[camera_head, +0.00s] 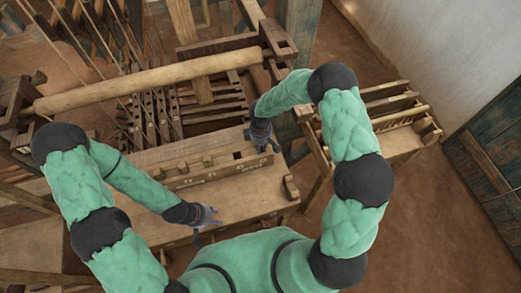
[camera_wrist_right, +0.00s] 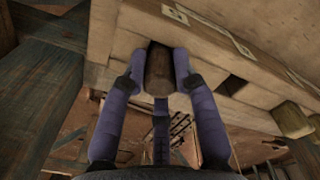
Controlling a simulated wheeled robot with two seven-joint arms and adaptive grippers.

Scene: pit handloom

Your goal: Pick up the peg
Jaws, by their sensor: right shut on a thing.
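My right gripper (camera_head: 264,140) is at the right end of a wooden beam, past its square hole. In the right wrist view its fingers (camera_wrist_right: 158,82) are shut around a brown wooden peg (camera_wrist_right: 158,62). The peg's end faces the camera. I cannot tell whether its far end is seated in the beam or free of it. In the head view the hand hides this peg. My left gripper (camera_head: 205,215) is over the front board, apart from the beam; its fingers are too small to judge.
The pale wooden beam (camera_wrist_right: 210,45) has an empty square hole (camera_wrist_right: 232,85) beside the held peg, and another peg (camera_wrist_right: 292,118) sticks out further along. In the head view a round roller (camera_head: 150,85) and loom frame lie behind. A slatted rack (camera_head: 395,105) stands right.

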